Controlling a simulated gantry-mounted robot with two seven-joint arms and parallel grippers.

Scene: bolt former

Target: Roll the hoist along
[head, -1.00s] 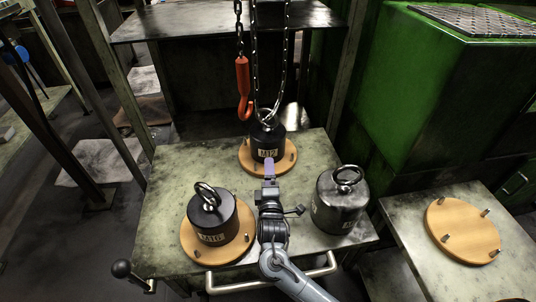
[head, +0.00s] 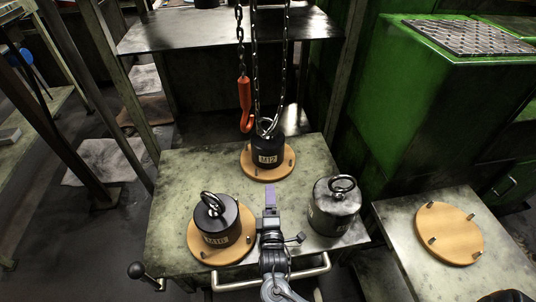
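The hoist's body is out of view above; its chain (head: 282,70) hangs down at the top centre. A red hook (head: 245,104) hangs on a chain at its left, apart from the weights. The chain reaches the ring of the black M12 weight (head: 267,151), which stands on a wooden disc at the table's back; I cannot tell if it threads the ring. My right gripper (head: 270,196), with purple fingers, points towards that weight from the front, apart from it. Its fingers are edge-on, so its opening is unclear. My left gripper is not in view.
A black M16 weight (head: 216,220) on a disc stands left of my gripper; another ringed weight (head: 334,207) stands right on the table (head: 180,180). A handle bar (head: 275,285) runs along the front. An empty pegged disc (head: 449,233) lies on the right table. A green machine (head: 425,100) stands behind.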

